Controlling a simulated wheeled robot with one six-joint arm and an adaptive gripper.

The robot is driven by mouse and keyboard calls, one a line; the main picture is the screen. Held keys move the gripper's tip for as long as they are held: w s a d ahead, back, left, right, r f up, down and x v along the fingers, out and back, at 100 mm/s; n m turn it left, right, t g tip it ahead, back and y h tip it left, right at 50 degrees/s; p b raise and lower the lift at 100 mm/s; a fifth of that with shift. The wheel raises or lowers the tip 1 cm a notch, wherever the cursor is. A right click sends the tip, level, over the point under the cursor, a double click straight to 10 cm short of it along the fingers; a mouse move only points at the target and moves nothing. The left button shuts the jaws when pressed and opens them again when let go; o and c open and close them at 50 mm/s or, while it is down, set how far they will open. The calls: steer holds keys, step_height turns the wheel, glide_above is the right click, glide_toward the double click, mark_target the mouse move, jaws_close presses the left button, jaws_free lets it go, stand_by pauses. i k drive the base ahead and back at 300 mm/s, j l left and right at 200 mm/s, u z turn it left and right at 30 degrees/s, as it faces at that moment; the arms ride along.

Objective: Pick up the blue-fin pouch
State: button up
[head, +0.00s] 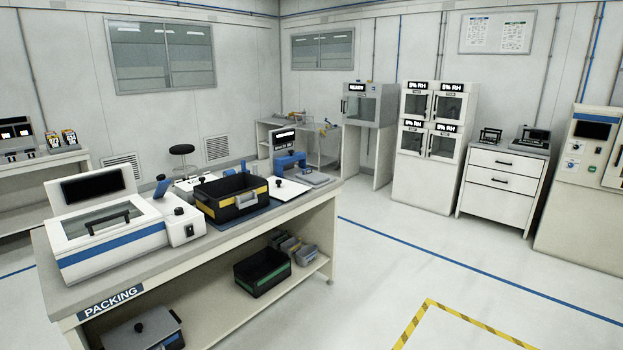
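I cannot clearly make out a blue-fin pouch in the head view. On the packing table (225,224) a small blue upright piece (161,187) shows behind the white sealer-like machine; its shape is too small to tell. A white flat item with a dark knob (290,193) lies right of the black tote (222,211) with a yellow band. A blue block-like thing (290,161) stands behind it. The tote's inside is mostly hidden by its walls. My gripper is not in view.
A white machine with a blue stripe (115,243) fills the table's left end. A green-banded black tote (262,275) and grey bins (290,247) sit on the lower shelf. White cabinets (430,180) line the back. Floor right of the table is clear, with a yellow-black marked area (465,312).

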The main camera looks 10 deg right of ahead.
mark_target(309, 175)
steer(key=i+l+u, duration=0.1)
steer(key=i+l, duration=0.25)
steer(key=i+l+u, duration=0.1)
steer(key=i+l, duration=0.55)
steer(key=i+l+u, duration=0.15)
steer(key=i+l, duration=0.15)
steer(key=l, duration=0.2)
steer(key=i+l+u, duration=0.1)
steer(key=i+l, duration=0.2)
steer(key=l, duration=0.15)
steer(key=i+l+u, duration=0.1)
steer(key=i+l, duration=0.15)
steer(key=l, duration=0.2)
steer(key=i+l+u, duration=0.1)
steer(key=i+l, duration=0.2)
steer(key=l, duration=0.2)
steer(key=i+l+u, duration=0.1)
steer(key=i+l, duration=0.15)
steer(key=l, duration=0.25)
